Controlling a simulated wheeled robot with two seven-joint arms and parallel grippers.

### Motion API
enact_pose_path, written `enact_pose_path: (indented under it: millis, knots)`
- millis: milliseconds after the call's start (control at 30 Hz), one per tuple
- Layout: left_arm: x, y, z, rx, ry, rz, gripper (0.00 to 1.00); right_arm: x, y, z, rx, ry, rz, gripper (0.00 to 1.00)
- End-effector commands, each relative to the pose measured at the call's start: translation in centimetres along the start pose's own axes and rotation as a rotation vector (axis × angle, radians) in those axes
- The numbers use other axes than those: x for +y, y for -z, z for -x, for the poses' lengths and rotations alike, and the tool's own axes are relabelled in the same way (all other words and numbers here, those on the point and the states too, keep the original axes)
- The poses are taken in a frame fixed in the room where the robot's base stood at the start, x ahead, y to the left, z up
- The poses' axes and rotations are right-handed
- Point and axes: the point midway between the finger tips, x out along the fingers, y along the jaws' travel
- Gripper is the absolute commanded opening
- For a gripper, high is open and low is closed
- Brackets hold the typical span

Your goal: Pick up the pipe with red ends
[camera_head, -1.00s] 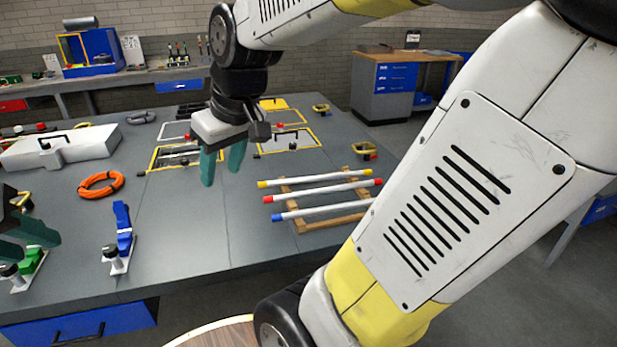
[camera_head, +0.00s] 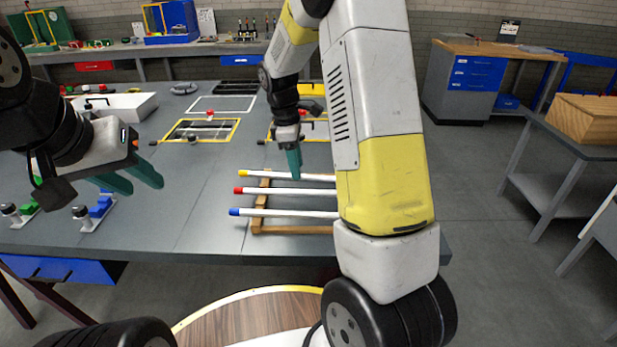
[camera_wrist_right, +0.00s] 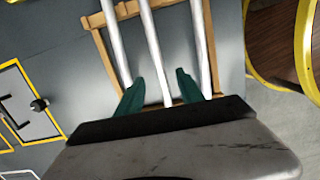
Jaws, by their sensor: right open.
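The white pipe with red ends (camera_head: 285,191) lies in the middle of three pipes on a wooden rack (camera_head: 258,218); its red left end shows, its right end is hidden behind my right arm. My right gripper (camera_head: 295,174) is open and empty, pointing down above the rack. In the right wrist view its fingers (camera_wrist_right: 160,92) are spread on either side of the middle pipe (camera_wrist_right: 155,45), apart from it; no coloured ends show there. My left gripper (camera_head: 138,180) is at the left over the table, fingers apart and empty.
The yellow-ended pipe (camera_head: 270,174) lies behind and the blue-ended pipe (camera_head: 280,212) in front, both close by on the rack. A yellow-framed tray (camera_head: 237,128) lies further back. Clear grey table (camera_head: 190,205) lies left of the rack.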

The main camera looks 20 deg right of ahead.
Motion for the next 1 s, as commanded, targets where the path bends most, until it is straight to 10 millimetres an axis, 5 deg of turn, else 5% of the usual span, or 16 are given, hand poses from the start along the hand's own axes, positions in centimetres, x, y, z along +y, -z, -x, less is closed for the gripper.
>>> enact_pose_path:
  millis: [633,933,1000]
  knots:
    - [0.0,0.0,0.0,0.0,0.0,0.0,0.36,0.2,0.6,-7.6,-0.007,0.004,0.013,0.45]
    - [0.0,0.0,0.0,0.0,0.0,0.0,0.36,0.3,0.5,-8.1,-0.005,0.002,0.012,0.45]
    - [0.0,0.0,0.0,0.0,0.0,0.0,0.36,0.3,0.5,-8.1,-0.005,0.002,0.012,0.33]
